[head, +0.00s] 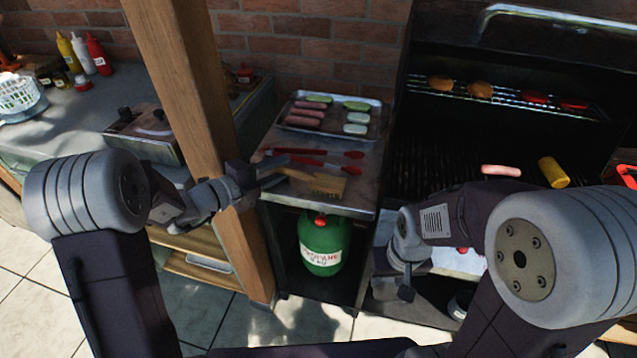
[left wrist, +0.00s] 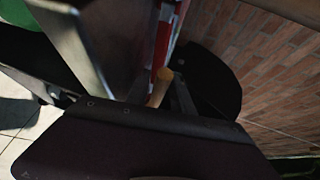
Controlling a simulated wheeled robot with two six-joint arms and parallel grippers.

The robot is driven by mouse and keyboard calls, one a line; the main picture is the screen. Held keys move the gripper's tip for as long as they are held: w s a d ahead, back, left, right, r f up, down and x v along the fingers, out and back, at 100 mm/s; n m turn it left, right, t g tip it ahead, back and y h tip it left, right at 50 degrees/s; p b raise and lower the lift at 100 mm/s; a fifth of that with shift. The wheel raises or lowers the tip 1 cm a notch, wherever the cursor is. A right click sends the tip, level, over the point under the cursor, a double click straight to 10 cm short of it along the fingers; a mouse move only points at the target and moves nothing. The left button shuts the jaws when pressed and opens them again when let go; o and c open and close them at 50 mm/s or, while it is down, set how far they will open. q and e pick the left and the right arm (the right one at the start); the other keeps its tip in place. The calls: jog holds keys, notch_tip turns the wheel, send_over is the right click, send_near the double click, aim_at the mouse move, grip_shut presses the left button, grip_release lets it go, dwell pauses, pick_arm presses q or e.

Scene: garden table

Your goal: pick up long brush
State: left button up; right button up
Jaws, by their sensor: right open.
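The long brush (head: 328,184) has a wooden handle and a wide tan bristle head. It lies at the front of the metal side shelf (head: 362,200), its handle pointing left. My left gripper (head: 272,175) is at the handle end, with its fingers on either side of it. In the left wrist view the light wooden handle end (left wrist: 158,92) shows between the dark fingers. Whether they press on it is unclear. My right gripper (head: 405,290) points down in front of the grill, away from the brush, open and largely hidden by its own wrist.
Red-handled tools (head: 310,157) lie just behind the brush. A tray (head: 370,133) of food stands behind them. A wooden post (head: 190,90) rises close to my left arm. A green propane bottle (head: 325,243) stands below the shelf. The grill (head: 440,160) is to the right.

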pick_arm(q)
jog(key=shift+s, duration=0.1)
jog(key=shift+c, duration=0.9)
grip_shut()
jog(key=shift+r, duration=0.15)
jog(key=shift+r, duration=0.3)
jog(key=r, duration=0.1)
jog(key=r+p, duration=0.2)
jog(key=r, duration=0.1)
jog(key=shift+s+d, duration=0.15)
jog(key=shift+d, duration=0.2)
jog(key=s+d+r+p, duration=0.1)
jog(key=s+d+r, duration=0.3)
jog(key=d, duration=0.6)
notch_tip(320, 180, up, 2)
jog(key=shift+r, duration=0.1)
